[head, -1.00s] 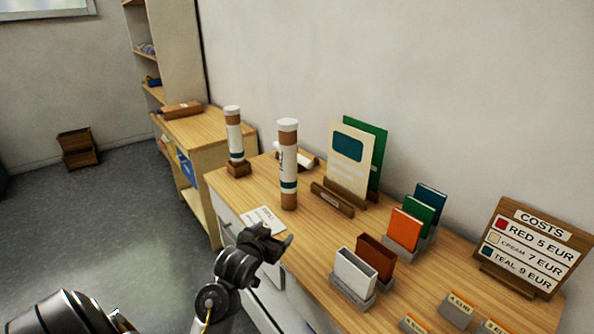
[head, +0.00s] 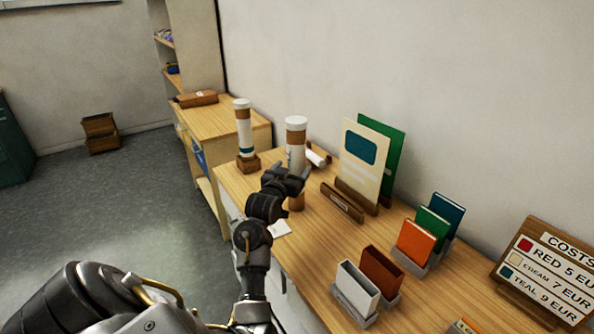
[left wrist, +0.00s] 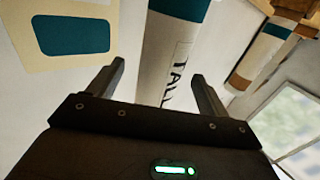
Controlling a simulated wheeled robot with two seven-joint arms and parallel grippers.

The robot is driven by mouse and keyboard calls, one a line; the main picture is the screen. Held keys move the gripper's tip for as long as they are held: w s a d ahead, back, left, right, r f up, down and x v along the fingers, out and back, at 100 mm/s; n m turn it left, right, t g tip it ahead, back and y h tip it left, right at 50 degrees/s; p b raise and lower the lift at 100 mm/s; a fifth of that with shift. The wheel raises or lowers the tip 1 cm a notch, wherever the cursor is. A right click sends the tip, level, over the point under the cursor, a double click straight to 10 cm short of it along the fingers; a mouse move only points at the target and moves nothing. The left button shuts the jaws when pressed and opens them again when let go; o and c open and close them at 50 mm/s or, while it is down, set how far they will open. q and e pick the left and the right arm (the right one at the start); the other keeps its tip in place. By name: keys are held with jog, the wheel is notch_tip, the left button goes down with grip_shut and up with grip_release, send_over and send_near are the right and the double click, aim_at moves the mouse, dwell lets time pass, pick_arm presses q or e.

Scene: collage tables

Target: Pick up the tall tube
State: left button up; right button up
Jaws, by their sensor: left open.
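The tall tube (head: 296,135) stands upright on the wooden table top, brown and white with a white cap. In the left wrist view the tube (left wrist: 172,55) shows a teal band and a label reading "TALL". My left gripper (head: 287,173) is open in front of the tube in the head view and hides its middle. In the left wrist view the tube shows between the two spread fingers (left wrist: 158,75); I cannot tell whether either touches it. My right gripper is not in view.
Another tube (head: 243,130) stands in a wooden block (head: 248,164) behind left. A cream card (head: 362,170) in a wooden holder, a lying white roll (head: 317,157), and coloured booklets (head: 416,243) are to the right. A price board (head: 548,270) stands far right.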

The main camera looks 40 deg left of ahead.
pick_arm(q)
jog(key=shift+s, duration=0.1)
jog(key=shift+a+r, duration=0.1)
jog(key=shift+r, duration=0.1)
jog(key=p+x, duration=0.1)
jog(key=x, duration=0.1)
jog(key=p+x, duration=0.1)
jog(key=x, duration=0.2)
jog(key=shift+f, duration=0.25)
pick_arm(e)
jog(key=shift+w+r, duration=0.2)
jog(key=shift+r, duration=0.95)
pick_arm(q)
jog(key=shift+c, duration=0.2)
jog(key=c, duration=1.1)
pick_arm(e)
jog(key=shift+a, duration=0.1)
pick_arm(q)
jog(key=shift+r, duration=0.2)
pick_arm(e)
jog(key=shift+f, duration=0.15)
